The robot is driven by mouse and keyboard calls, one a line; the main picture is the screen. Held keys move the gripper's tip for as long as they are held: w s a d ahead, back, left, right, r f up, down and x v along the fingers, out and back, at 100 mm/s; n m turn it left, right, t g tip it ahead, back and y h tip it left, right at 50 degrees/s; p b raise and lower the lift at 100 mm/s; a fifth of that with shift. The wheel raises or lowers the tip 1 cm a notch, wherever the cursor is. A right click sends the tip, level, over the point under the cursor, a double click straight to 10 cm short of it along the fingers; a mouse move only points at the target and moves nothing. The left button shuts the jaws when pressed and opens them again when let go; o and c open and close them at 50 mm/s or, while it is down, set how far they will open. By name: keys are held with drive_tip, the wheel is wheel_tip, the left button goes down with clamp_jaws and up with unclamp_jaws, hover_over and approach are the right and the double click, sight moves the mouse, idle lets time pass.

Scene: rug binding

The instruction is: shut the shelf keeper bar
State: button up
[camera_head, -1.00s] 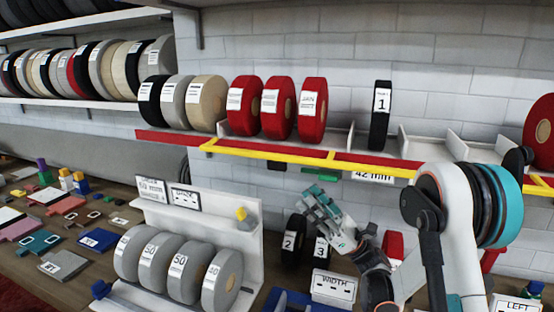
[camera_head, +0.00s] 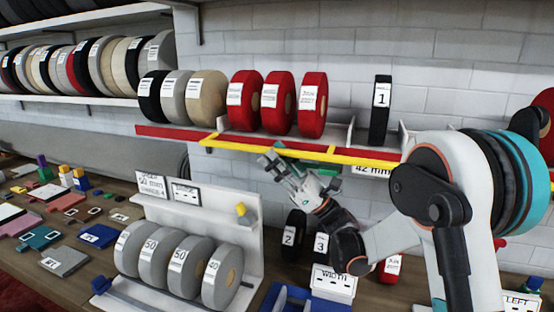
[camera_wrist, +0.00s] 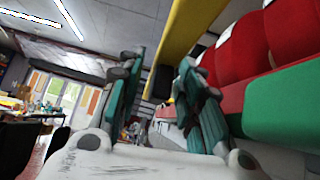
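The yellow keeper bar (camera_head: 270,149) runs along the front of the red-edged shelf (camera_head: 170,132), low and below the spool faces, with short yellow arms reaching back to the shelf. Its right part is hidden behind my arm. In the wrist view the bar (camera_wrist: 188,35) crosses above my fingers. My gripper (camera_head: 272,160) is just below the bar's left half, fingers pointing up and left. In the wrist view its two teal fingers (camera_wrist: 163,95) stand apart with nothing held between them. I cannot tell whether a finger touches the bar.
Red spools (camera_head: 278,103) and a black spool labelled 1 (camera_head: 380,112) stand on the shelf. A green block (camera_wrist: 285,103) sits beneath the shelf edge, close right of my fingers. Below are a white stand (camera_head: 245,215) with grey spools and a white WIDTH box (camera_head: 333,283).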

clamp_jaws()
